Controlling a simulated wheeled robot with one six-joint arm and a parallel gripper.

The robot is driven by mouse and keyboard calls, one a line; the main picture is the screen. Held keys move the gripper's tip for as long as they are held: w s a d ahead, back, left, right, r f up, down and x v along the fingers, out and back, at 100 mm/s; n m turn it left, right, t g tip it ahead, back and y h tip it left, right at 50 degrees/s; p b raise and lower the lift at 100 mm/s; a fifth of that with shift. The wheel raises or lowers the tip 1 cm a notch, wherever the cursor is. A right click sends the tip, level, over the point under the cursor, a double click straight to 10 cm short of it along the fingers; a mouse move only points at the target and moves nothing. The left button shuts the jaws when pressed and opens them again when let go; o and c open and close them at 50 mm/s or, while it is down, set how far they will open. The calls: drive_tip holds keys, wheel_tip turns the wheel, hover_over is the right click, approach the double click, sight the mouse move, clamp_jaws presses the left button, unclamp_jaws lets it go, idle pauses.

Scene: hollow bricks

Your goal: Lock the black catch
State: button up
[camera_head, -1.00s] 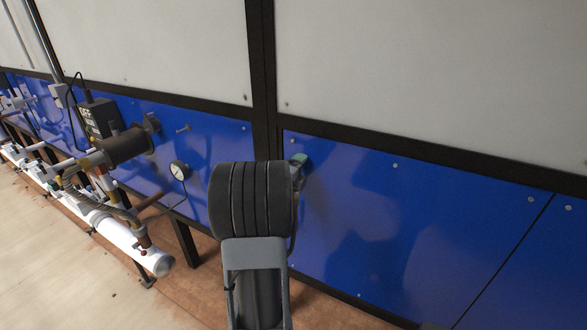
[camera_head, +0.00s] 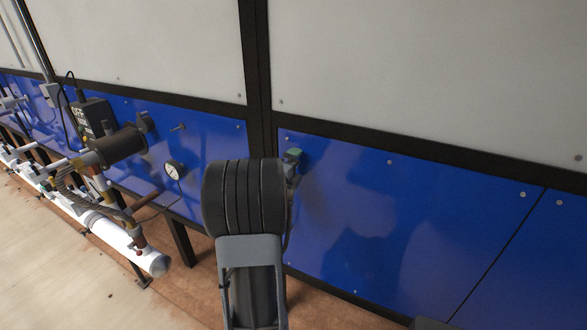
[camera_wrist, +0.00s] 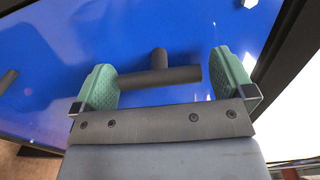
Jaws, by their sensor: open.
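The black catch (camera_wrist: 160,76) is a dark T-shaped handle on the blue panel. In the wrist view its crossbar lies nearly level between my fingers and its short stem points up in the picture. My gripper (camera_wrist: 165,82) is open, with one green ribbed pad on each side of the crossbar. The bar's left end reaches the left pad and its right end stops close to the right pad; I cannot tell whether they touch.
The blue panel (camera_head: 360,220) is flat, with small bolts and a black frame post (camera_head: 257,70) beside it.

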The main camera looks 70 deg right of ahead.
drive_tip(key=shift+a, duration=0.1)
drive_tip(key=w+a+b, duration=0.1)
drive_tip(key=a+b, duration=0.1)
drive_tip(key=a, duration=1.1)
drive_tip(key=shift+a+b, duration=0.3)
drive_tip(key=shift+b, duration=0.1)
drive_tip(key=s+a+f+m+g+y, duration=0.1)
drive_tip(key=a+f+m+y, duration=0.35)
drive_tip(key=m, duration=0.85)
drive_tip(key=s+a+f+m+g+y, duration=0.25)
drive_tip(key=a+m+y, duration=0.25)
drive_tip(key=m, duration=0.8)
drive_tip(key=w+a+r+m+t+y, duration=0.1)
drive_tip(key=w+a+m+t+y, duration=0.1)
drive_tip(key=a, duration=0.7)
drive_tip(key=w+a+r+m+t+y, duration=0.1)
drive_tip(key=w+a+m+t+y, duration=0.2)
drive_tip(key=a, duration=0.6)
drive_tip(key=w+a+r+m+t+y, duration=0.1)
drive_tip(key=w+a+m+t+y, duration=0.2)
drive_tip(key=a, duration=0.6)
drive_tip(key=shift+w+a+m+t, duration=0.25)
drive_tip(key=shift+w+m+t, duration=0.4)
drive_tip(key=shift+w, duration=0.6)
